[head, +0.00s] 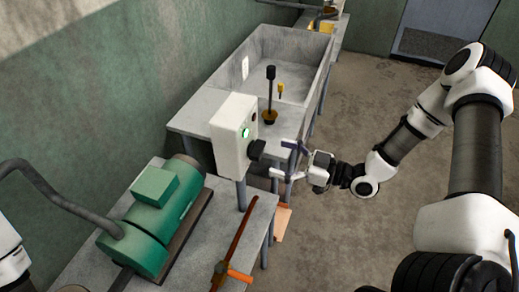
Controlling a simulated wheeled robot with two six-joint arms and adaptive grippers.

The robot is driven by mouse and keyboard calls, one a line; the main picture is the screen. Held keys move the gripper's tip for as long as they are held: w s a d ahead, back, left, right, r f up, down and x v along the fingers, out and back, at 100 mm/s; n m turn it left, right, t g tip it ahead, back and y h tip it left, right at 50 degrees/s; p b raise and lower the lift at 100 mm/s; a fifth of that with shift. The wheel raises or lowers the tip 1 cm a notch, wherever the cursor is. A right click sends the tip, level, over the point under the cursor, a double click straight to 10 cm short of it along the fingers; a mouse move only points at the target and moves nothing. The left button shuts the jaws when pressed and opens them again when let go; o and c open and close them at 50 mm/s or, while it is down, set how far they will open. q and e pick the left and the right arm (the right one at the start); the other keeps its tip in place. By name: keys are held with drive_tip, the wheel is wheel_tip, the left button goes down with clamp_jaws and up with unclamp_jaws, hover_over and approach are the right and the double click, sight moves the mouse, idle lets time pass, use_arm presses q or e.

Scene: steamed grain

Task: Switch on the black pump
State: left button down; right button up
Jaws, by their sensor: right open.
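A white control box (232,137) stands on a post beside the stone trough. I cannot tell whether a finger touches the knob. A green motor or pump (155,212) lies on the near table; no black pump body is clearly recognisable. Only a bit of my left arm shows at the left edge, and its gripper is out of view.
An orange-handled rod (238,274) lies on the near table. The floor (345,245) to the right is clear. A grey door (445,30) is at the back.

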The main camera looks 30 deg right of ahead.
sight(263, 152)
drive_tip(key=x, duration=0.4)
drive_tip(key=shift+w+f, duration=0.25)
drive_tip(key=shift+w, duration=0.2)
drive_tip(key=shift+w+a+r, duration=0.15)
drive_tip(key=shift+w+a, duration=0.15)
drive_tip(key=shift+a, duration=0.25)
drive_tip(key=shift+w+d, duration=0.1)
